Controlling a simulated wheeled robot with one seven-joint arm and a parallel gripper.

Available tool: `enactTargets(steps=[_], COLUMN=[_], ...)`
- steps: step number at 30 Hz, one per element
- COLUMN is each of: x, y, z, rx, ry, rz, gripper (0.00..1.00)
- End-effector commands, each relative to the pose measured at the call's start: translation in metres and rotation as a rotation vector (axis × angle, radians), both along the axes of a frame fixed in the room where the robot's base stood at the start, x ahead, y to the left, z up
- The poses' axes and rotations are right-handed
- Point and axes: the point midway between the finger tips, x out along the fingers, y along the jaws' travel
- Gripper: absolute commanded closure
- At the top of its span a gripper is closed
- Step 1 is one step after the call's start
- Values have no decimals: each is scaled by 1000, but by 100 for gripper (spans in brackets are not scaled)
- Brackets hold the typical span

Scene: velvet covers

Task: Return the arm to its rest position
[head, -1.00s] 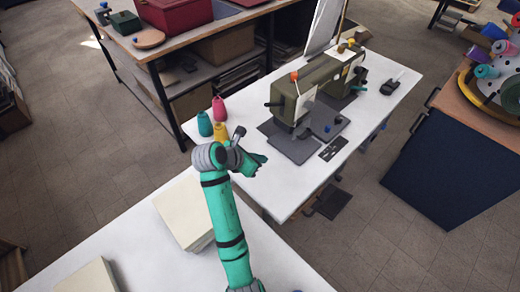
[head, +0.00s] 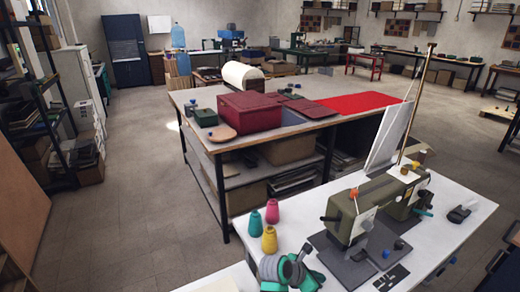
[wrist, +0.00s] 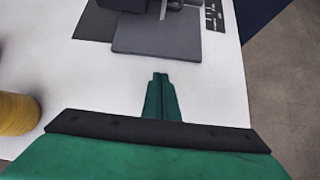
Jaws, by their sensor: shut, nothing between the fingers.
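My gripper (wrist: 160,80) shows in the wrist view with its two green fingers together and nothing between them. It is above the white table (wrist: 215,100), in front of the sewing machine's dark base plate (wrist: 150,35). In the head view my gripper (head: 318,277) is at the bottom, only partly in view, left of and nearer than the olive sewing machine (head: 345,218). Most of my arm is below the frame.
A yellow thread cone (head: 269,240), a teal cone (head: 255,222) and a pink cone (head: 272,211) stand close behind my wrist. The yellow cone also shows at the wrist view's left edge (wrist: 15,112). Behind, a workbench (head: 225,148) carries a dark red box (head: 250,111).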

Motion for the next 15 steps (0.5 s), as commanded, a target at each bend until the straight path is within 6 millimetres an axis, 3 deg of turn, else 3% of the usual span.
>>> enactTargets(steps=[2,9,15], x=[4,16,18], y=[-9,-38,-48], z=[-10,-13,-14], rx=[0,-1,0], ry=[2,-1,2], rz=[-1,-1,-3], gripper=[100,100,100])
